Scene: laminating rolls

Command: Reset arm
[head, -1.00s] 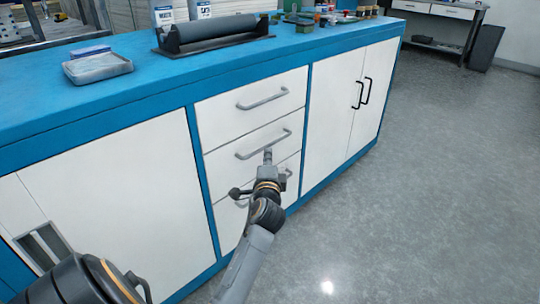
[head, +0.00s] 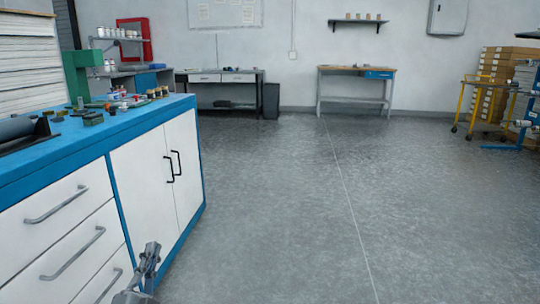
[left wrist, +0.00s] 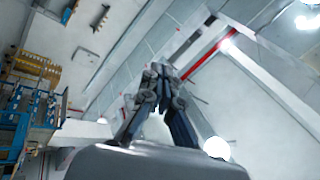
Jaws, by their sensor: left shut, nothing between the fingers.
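My left gripper (head: 151,248) shows at the bottom of the head view, in front of the white drawers of the blue-topped workbench (head: 95,134). Its fingers are shut and empty. In the left wrist view, the same gripper (left wrist: 160,72) points up toward the ceiling and wall, with its fingers together and nothing between them. My right gripper is in neither view.
The bench carries a dark roller (head: 18,130) and several small jars (head: 140,99). A wooden-topped table (head: 355,72) stands by the back wall. A yellow cart (head: 500,95) stands at the right. The grey floor (head: 310,210) is open.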

